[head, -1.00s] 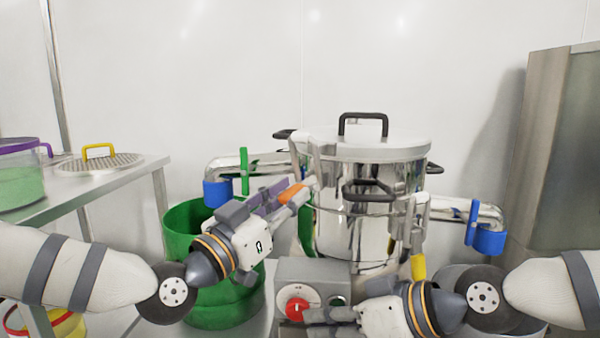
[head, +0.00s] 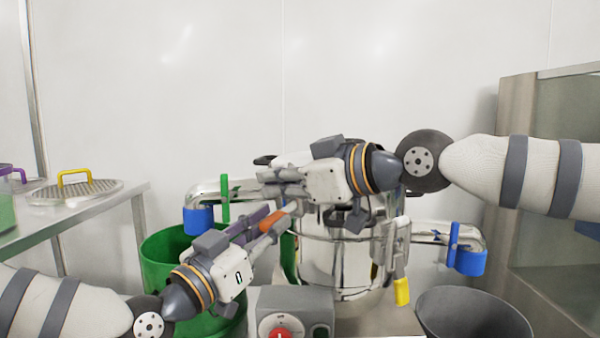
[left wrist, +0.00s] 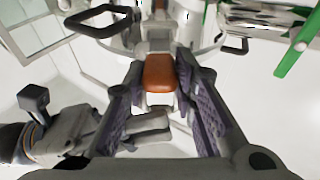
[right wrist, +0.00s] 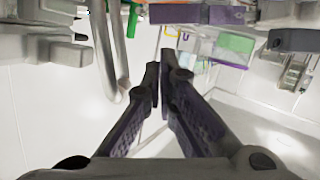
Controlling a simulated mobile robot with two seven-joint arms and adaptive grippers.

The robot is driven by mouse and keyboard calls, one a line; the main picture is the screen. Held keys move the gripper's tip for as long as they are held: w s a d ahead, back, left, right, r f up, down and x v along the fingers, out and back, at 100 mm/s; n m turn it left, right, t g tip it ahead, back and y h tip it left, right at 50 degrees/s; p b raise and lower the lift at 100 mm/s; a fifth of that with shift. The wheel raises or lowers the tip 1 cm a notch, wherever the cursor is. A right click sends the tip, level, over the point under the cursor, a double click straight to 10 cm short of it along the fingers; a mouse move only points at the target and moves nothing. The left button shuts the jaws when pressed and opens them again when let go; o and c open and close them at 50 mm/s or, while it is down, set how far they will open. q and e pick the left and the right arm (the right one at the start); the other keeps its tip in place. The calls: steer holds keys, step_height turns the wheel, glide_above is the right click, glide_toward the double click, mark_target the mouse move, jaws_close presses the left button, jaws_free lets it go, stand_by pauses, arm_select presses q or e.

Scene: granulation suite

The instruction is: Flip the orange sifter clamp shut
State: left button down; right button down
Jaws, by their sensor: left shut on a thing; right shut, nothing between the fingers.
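The steel sifter (head: 335,265) stands in the middle of the head view, its lid largely hidden behind my right arm. The orange clamp handle (head: 273,222) sticks out at its left side, tilted. My left gripper (head: 278,223) is shut on it from the lower left. In the left wrist view the orange handle (left wrist: 159,73) lies between the fingertips (left wrist: 160,85), with the grey clamp body above it. My right gripper (head: 262,182) is shut and empty, pointing left just above the orange handle; its fingers (right wrist: 160,72) meet in the right wrist view.
A yellow clamp handle (head: 402,291) hangs at the sifter's right. Pipes with blue ends (head: 199,220) stick out on both sides. A green bin (head: 165,255) stands left, a grey bin (head: 475,305) right. A control box (head: 295,302) with a red knob is in front.

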mark_target(282, 209)
steer(key=f, duration=0.3)
steer(key=shift+w+d, duration=0.25)
steer(key=shift+d, duration=0.1)
steer(key=shift+f, duration=0.7)
arm_select(q)
steer(key=c, duration=1.3)
jaws_free()
arm_select(e)
steer(key=shift+f, duration=0.1)
arm_select(q)
steer(key=shift+r, duration=0.1)
